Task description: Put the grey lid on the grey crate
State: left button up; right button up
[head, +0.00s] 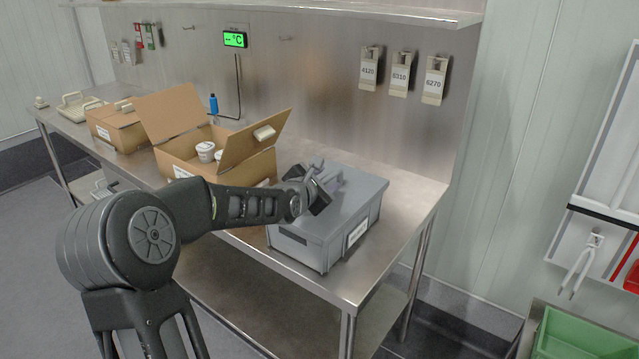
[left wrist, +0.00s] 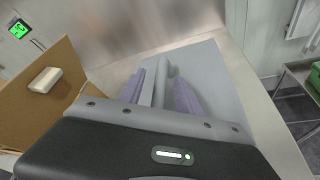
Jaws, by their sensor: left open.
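The grey crate (head: 298,248) stands on the steel table near its right end, with a white label on its side. The grey lid (head: 358,194) lies flat on top of the crate and covers its opening; it looks level, though its far left part is hidden by my arm. My left gripper (head: 328,174) is over the lid. In the left wrist view its two open fingers (left wrist: 160,92) are on either side of the raised handle of the lid (left wrist: 215,80). I cannot tell whether the fingers touch it. My right gripper is not in view.
An open cardboard box (head: 190,165) with white tubs (head: 205,151) stands left of the crate, its flap close to my gripper. Another carton (head: 115,128) and a beige tray are further left. Bare table lies right of the crate. A green bin (head: 580,335) is at lower right.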

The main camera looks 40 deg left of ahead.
aim_at(324, 181)
pick_arm(q)
jog(key=p+v, duration=0.2)
jog(key=v, duration=0.4)
jog(key=shift+d+r+p, duration=0.15)
jog(key=shift+r+p, duration=0.05)
jog(key=shift+p, duration=0.2)
jog(key=shift+s+f, duration=0.15)
jog(key=shift+s, duration=0.05)
